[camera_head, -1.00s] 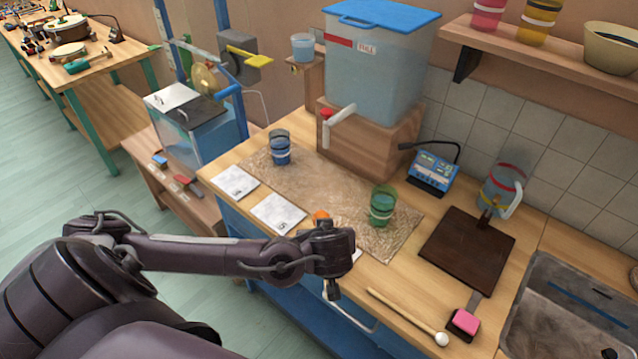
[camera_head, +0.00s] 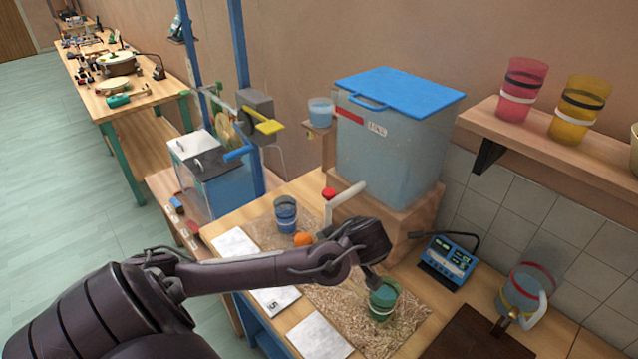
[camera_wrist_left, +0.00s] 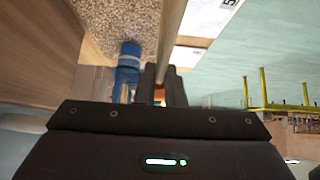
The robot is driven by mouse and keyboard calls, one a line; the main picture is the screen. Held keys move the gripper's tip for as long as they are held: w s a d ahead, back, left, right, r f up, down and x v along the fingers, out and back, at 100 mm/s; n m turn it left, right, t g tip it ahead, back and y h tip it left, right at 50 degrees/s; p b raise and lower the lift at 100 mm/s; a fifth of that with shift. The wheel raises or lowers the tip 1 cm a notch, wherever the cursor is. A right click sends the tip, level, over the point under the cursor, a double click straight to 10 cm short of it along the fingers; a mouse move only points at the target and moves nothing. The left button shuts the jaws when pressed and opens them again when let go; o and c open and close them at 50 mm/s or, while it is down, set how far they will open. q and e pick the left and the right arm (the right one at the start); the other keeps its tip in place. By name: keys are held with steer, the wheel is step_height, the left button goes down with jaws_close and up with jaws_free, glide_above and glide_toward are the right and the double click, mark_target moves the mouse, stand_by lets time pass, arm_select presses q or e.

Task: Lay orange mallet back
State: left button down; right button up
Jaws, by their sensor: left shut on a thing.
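The orange mallet shows in the head view as an orange ball head (camera_head: 303,239), close to the blue cup (camera_head: 286,213), with my arm hiding much of the rest. In the left wrist view a pale stick (camera_wrist_left: 171,38) runs up from between my left gripper's fingers (camera_wrist_left: 161,82), with a bit of orange between them. My left gripper is shut on the mallet above the work mat (camera_head: 398,335). Its fingertips cannot be made out in the head view. The blue cup is also in the wrist view (camera_wrist_left: 128,62), left of the fingers. My right gripper is not in view.
A green cup (camera_head: 383,300) stands on the mat just past my wrist. White cards (camera_head: 318,337) lie along the front edge. A blue-lidded water tank (camera_head: 388,135) with a tap stands behind. A blue device (camera_head: 447,258) and a clear jug (camera_head: 525,292) are at right.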

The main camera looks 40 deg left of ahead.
arm_select(q)
step_height(320, 180, down, 3)
steer(key=b, duration=0.1)
steer(key=p, duration=0.2)
glide_above(320, 292)
step_height(320, 292, down, 4)
steer(key=shift+w+r, duration=0.1)
step_height(320, 292, down, 2)
steer(key=shift+f, duration=0.4)
step_height(320, 292, down, 4)
steer(key=shift+r, duration=0.2)
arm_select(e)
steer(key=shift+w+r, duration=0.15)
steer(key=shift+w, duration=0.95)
